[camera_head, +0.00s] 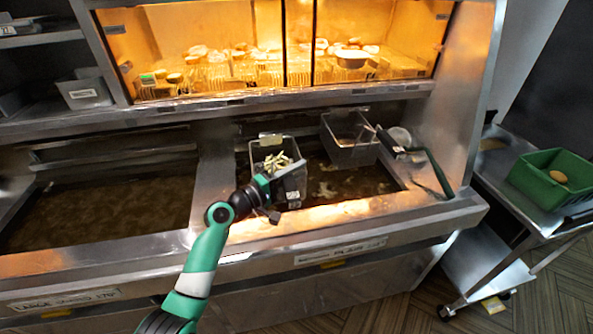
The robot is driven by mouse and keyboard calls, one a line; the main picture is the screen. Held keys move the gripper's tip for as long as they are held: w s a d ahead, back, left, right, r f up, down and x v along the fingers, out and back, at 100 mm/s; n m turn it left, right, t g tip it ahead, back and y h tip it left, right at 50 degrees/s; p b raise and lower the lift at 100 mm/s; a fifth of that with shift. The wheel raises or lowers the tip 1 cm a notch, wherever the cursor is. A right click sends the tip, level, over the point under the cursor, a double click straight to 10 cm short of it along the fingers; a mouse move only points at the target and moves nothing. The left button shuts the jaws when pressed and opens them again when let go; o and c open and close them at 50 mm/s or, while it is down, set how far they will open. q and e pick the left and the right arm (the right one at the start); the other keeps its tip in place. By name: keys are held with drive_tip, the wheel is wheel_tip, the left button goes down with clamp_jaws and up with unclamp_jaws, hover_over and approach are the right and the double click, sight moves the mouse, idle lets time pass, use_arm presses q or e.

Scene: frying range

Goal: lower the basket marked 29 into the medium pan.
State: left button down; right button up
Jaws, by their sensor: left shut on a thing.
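My right gripper is out of view.
A large pan (100,208) of dark oil lies to the left, with a metal divider (216,165) between the pans. A lit warming cabinet (225,72) stands behind. A green crate (548,188) is on a cart at right.

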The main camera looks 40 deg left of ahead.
use_arm(q)
wheel_tip(320, 180, down, 15)
drive_tip(key=b, duration=1.3)
drive_tip(key=shift+f+b, duration=0.5)
drive_tip(key=shift+f, duration=0.1)
drive_tip(key=c, duration=0.6)
unclamp_jaws()
drive_tip(key=shift+o, duration=0.2)
drive_tip(key=shift+f, duration=0.1)
drive_tip(key=s+p, duration=0.1)
drive_tip(key=s, duration=0.2)
drive_tip(key=s+p, duration=0.1)
drive_tip(key=s, duration=0.3)
drive_tip(key=s+a+p, duration=0.1)
drive_tip(key=s, duration=0.3)
drive_tip(key=shift+s+a, duration=0.1)
drive_tip(key=shift+s, duration=0.15)
